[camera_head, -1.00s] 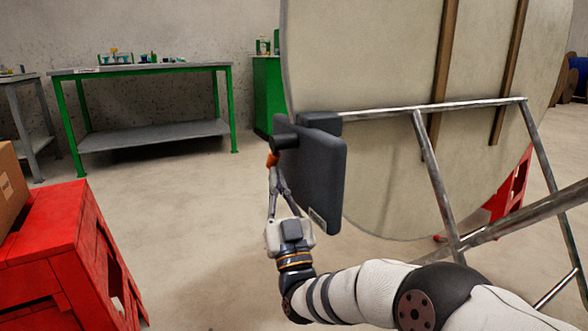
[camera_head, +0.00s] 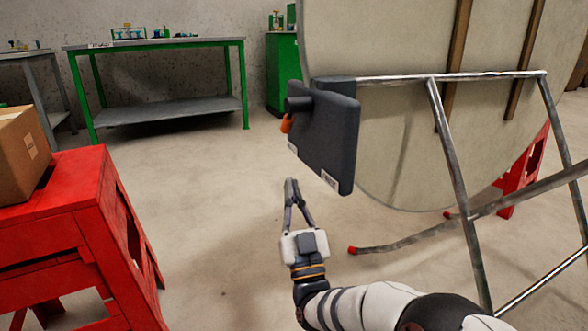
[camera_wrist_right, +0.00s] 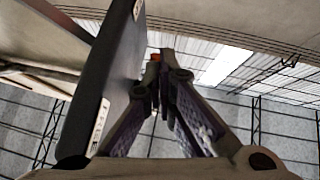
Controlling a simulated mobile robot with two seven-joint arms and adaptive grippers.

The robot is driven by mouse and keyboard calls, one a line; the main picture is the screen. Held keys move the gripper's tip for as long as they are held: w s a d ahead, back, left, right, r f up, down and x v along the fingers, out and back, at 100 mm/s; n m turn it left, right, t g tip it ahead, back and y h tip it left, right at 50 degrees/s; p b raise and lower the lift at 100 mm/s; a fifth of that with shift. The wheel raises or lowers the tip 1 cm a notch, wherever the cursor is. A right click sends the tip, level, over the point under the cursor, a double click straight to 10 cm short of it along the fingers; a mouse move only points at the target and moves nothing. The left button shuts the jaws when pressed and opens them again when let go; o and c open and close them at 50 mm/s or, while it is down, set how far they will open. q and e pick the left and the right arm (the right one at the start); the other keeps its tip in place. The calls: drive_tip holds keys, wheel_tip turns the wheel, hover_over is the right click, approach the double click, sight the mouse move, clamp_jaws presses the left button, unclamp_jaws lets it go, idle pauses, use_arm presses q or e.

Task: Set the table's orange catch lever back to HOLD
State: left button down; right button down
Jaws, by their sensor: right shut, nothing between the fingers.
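The orange catch lever (camera_head: 286,123) hangs down and slightly left from a black round pivot on the dark grey catch box (camera_head: 335,135). Two small pale labels are on the box's lower edge; I cannot read them. The box is fixed to the metal frame behind the tipped-up round tabletop (camera_head: 390,120). My right gripper (camera_head: 291,181) is shut and empty, its tips below the lever and apart from it. In the right wrist view the shut fingers (camera_wrist_right: 152,88) point up beside the box (camera_wrist_right: 115,70), with a bit of orange (camera_wrist_right: 155,57) beyond the tips. My left gripper is out of view.
A red stand (camera_head: 75,240) with a cardboard box (camera_head: 22,150) is at the left. The table's metal legs (camera_head: 455,190) fill the right side. A green-framed workbench (camera_head: 165,105) stands at the back. The floor between is clear.

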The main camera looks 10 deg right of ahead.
drive_tip(key=f, duration=0.2)
drive_tip(key=f+b, duration=0.1)
drive_tip(key=shift+s+a+f, duration=0.2)
drive_tip(key=shift+s+f, duration=0.2)
